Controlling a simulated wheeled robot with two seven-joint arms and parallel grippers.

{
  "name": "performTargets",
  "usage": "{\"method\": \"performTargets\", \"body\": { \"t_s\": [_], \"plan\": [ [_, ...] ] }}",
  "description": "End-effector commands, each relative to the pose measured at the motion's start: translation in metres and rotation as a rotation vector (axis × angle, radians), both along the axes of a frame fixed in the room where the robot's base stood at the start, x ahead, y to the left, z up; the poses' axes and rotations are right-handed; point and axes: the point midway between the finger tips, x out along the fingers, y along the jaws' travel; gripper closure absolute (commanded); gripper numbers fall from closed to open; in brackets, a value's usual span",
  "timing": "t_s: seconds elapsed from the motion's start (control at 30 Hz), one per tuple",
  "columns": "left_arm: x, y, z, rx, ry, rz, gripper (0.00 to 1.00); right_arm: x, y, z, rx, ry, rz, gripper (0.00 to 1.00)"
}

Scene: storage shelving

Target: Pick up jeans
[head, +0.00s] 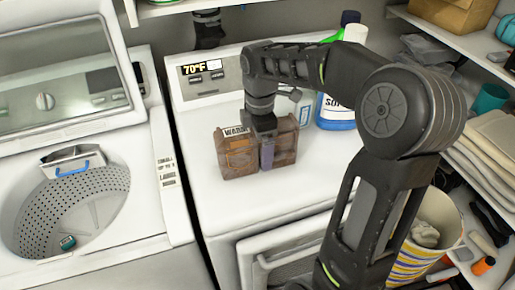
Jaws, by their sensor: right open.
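I cannot make out any jeans in the head view. My right gripper (266,163) points down over the top of the dryer and is open. It is in front of or against a brown see-through container (238,158) marked with a warning label, and hides its middle. I cannot tell whether they touch. The washer (88,195) at the left has its lid up, and its drum holds only a small teal item (67,242) that I can see. My left gripper is not in view.
Detergent bottles (337,112) stand behind my right arm on the dryer (215,200). A striped basket (425,240) with white cloth stands at the right. Folded cloths (485,150) lie on the right shelf. The dryer top's front left is clear.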

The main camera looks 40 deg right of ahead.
Motion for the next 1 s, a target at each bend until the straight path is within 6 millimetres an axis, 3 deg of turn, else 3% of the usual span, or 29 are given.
{"method": "performTargets", "body": {
  "t_s": [0.13,1.0],
  "plan": [
    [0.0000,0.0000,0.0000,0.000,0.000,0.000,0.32,0.0000,0.0001,0.0002,0.000,0.000,0.000,0.08],
    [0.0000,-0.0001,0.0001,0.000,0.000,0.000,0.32,-0.0001,0.0001,0.0001,0.000,0.000,0.000,0.79]
  ]
}}
